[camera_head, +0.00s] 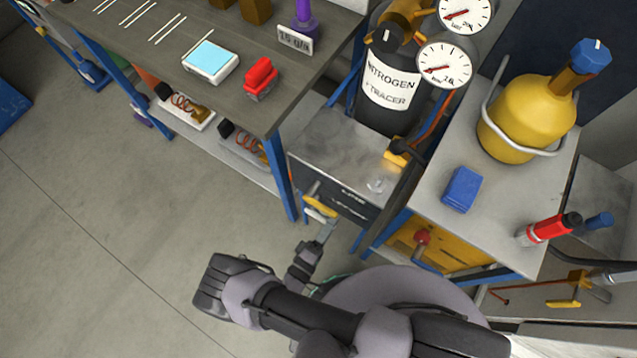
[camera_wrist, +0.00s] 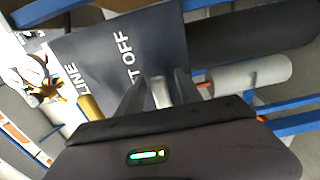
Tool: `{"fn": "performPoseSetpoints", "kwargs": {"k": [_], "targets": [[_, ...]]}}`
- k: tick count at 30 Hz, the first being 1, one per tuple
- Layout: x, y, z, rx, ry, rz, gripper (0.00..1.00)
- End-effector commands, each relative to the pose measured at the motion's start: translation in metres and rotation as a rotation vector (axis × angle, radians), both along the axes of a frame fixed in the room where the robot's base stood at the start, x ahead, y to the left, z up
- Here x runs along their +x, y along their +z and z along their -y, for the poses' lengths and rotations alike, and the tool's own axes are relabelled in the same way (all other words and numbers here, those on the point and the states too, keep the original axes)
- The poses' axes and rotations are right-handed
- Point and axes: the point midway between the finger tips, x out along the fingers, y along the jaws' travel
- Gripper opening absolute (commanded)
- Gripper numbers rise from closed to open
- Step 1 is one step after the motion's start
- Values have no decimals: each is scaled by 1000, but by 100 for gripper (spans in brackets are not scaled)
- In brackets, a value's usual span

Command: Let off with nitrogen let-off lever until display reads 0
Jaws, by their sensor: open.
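The black nitrogen cylinder (camera_head: 388,113) with its white label stands on a grey bench. Below it, a dark front panel (camera_head: 352,203) carries lettering; in the wrist view this panel (camera_wrist: 110,60) shows "LINE" and "T OFF". A brass-coloured lever (camera_wrist: 90,107) is near "LINE"; a yellow handle (camera_head: 320,207) shows in the head view. A pale grey piece, perhaps the let-off lever (camera_wrist: 160,92), shows between the fingers of my open gripper (camera_wrist: 160,90). I cannot tell whether they touch it. In the head view my gripper (camera_head: 326,236) is just below the panel.
Two round gauges (camera_head: 445,66) sit beside the cylinder. The left table holds a white device with a pale blue screen (camera_head: 211,58), no reading legible, and a red item (camera_head: 261,77). A yellow cylinder (camera_head: 523,120) stands right. Blue legs (camera_head: 282,180) flank the panel; left floor is clear.

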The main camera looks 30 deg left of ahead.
Motion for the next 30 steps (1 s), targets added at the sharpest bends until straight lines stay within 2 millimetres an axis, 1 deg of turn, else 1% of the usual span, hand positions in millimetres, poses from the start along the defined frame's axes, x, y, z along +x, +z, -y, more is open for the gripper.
{"fn": "performPoseSetpoints", "kwargs": {"k": [4, 5, 7, 11, 15, 18, 21, 25, 30], "targets": [[-5, 1, -1, 0, 2, 1, 42], [-9, 1, -2, 0, 3, 1, 42], [-22, 2, -3, 0, 5, 1, 42], [-59, 2, -6, 3, 8, -1, 42], [-105, 1, -10, 4, 8, -1, 42], [-135, 0, -12, 4, 6, -1, 42], [-156, -1, -12, 2, 3, -1, 42], [-171, -1, -13, 1, 1, 0, 42], [-174, 0, -13, 0, 0, -1, 42]]}}
